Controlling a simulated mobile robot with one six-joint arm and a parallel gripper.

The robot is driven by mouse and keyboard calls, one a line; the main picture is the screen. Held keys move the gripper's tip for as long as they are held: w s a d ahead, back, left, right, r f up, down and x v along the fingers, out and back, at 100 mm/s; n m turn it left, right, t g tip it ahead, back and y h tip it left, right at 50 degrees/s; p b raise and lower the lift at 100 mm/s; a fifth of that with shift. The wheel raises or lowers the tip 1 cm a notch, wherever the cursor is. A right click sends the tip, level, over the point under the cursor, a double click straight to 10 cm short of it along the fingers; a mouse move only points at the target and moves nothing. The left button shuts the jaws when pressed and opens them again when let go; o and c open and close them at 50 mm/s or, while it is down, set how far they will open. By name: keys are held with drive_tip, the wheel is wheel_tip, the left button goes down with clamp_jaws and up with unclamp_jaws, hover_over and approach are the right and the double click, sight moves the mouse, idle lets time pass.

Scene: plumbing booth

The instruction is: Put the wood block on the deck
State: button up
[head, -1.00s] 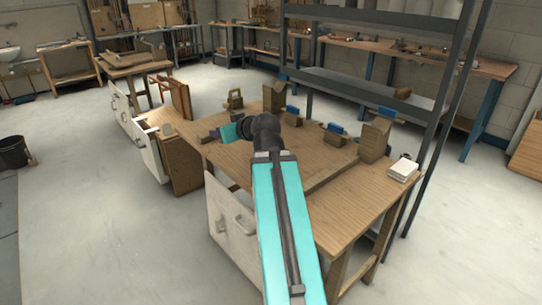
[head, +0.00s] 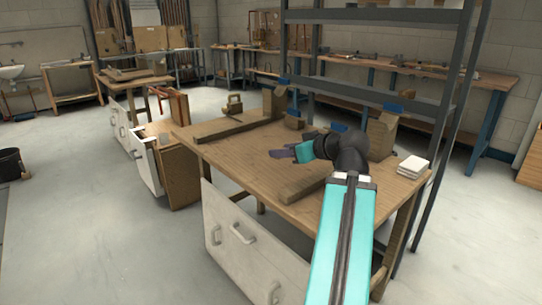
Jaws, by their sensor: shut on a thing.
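My gripper (head: 284,153) is small in the head view, above the middle of the wooden bench top (head: 240,160). Its dark purplish fingers point left from the teal wrist. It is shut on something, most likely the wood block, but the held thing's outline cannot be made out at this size. I cannot tell how high it is above the bench. No surface is clearly marked as the deck; the bench top is the broad flat surface under the gripper.
Wooden beams lie at the bench's back left (head: 232,130) and front (head: 305,187). Brown blocks stand along the back, one tall block (head: 381,137) at the right. A white stack (head: 413,166) lies at the right end. A dark metal rack (head: 457,95) rises behind. The bench's left front is clear.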

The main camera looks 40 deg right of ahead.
drive_tip(key=shift+s+d+f+b, duration=0.2)
drive_tip(key=shift+s+f+b, duration=0.15)
drive_tip(key=shift+s, duration=0.4)
drive_tip(key=shift+s+d+f+b, duration=0.2)
drive_tip(key=shift+s+b, duration=0.1)
drive_tip(key=shift+s, duration=0.4)
drive_tip(key=shift+w+d+p, duration=0.5)
drive_tip(key=shift+w+d, duration=0.4)
drive_tip(key=shift+w, duration=0.1)
drive_tip(key=p, duration=0.3)
drive_tip(key=shift+w+d, duration=0.3)
drive_tip(key=p, duration=0.6)
drive_tip(key=w+d+p, duration=0.1)
drive_tip(key=p, duration=0.6)
drive_tip(key=shift+w+d+f+p, duration=0.15)
drive_tip(key=shift+d+p, duration=0.1)
drive_tip(key=shift+p, duration=0.05)
